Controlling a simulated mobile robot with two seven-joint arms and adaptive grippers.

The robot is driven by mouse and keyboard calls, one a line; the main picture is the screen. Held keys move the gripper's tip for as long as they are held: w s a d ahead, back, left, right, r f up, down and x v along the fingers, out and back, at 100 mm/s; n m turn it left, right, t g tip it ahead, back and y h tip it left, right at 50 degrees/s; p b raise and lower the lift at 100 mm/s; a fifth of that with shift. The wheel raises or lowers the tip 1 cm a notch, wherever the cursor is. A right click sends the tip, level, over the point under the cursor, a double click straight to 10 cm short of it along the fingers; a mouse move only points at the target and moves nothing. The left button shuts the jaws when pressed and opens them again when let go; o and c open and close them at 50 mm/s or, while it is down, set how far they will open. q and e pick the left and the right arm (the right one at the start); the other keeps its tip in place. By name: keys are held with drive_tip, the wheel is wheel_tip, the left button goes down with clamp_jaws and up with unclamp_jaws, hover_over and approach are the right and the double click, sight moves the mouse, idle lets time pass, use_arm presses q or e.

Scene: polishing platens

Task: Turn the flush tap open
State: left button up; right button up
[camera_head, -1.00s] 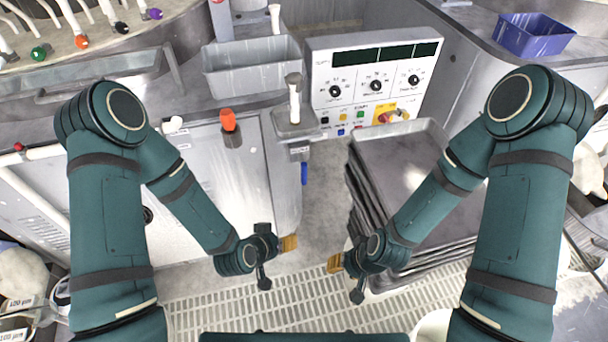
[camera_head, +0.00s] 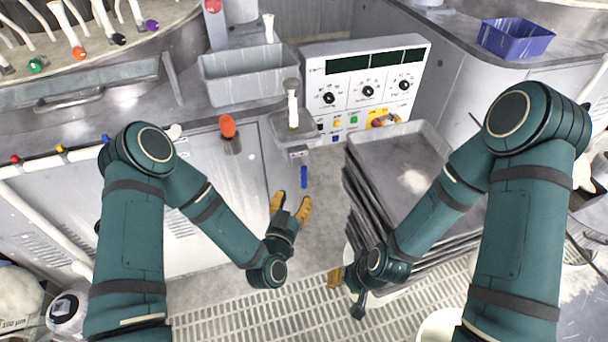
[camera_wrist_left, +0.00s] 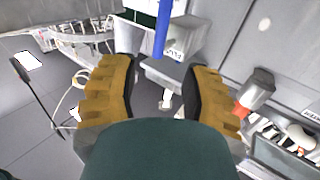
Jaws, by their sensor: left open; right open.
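The flush tap's blue lever (camera_head: 304,177) hangs below a small grey housing (camera_head: 298,152) at the right end of the cabinet front. In the left wrist view the lever (camera_wrist_left: 161,30) shows beside a partly readable label plate, between and beyond the fingers. My left gripper (camera_head: 291,203) is open and empty, its yellow-brown fingertips pointing towards the lever and apart from it. It also shows in the left wrist view (camera_wrist_left: 158,72). My right gripper (camera_head: 336,278) is open and empty, low beside the tray stack, away from the tap.
A stack of dark trays (camera_head: 437,212) stands right of the tap. An orange-topped knob (camera_head: 228,126) sits on the cabinet to the left. A control panel (camera_head: 368,85) and a grey bin (camera_head: 252,75) are behind. Floor shows between my grippers.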

sight(303, 177)
use_arm(q)
drive_tip(key=b+x, duration=0.1)
drive_tip(key=x, duration=0.8)
drive_tip(key=shift+w, duration=0.25)
clamp_jaws()
